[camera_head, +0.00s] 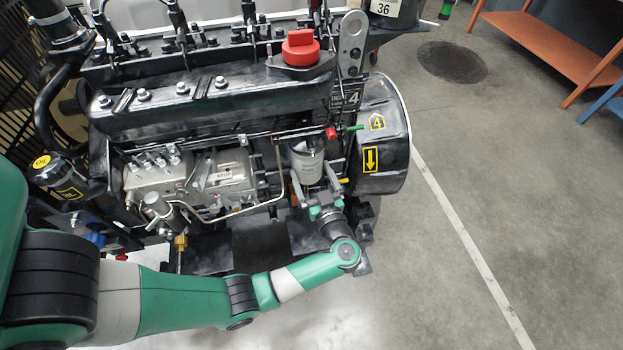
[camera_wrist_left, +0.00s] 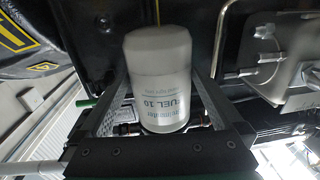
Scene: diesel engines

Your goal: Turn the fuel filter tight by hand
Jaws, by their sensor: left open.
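The fuel filter (camera_head: 307,162) is a pale grey-white canister on the front side of the engine, right of the silver injection pump. In the left wrist view the filter (camera_wrist_left: 158,75) shows large, with "FUEL 10" lettering upside down. My left gripper (camera_head: 318,192) is at the filter's lower end in the head view. In the wrist view its fingers are open, one on each side of the canister. I cannot tell whether either finger touches it. The filter's far side is hidden. My right gripper is in neither view.
The black engine (camera_head: 200,105) with a red cap (camera_head: 300,48) fills the upper left. A silver pump (camera_head: 190,175) and metal pipes lie left of the filter. A black cylindrical housing (camera_head: 385,140) with yellow labels stands on its right.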

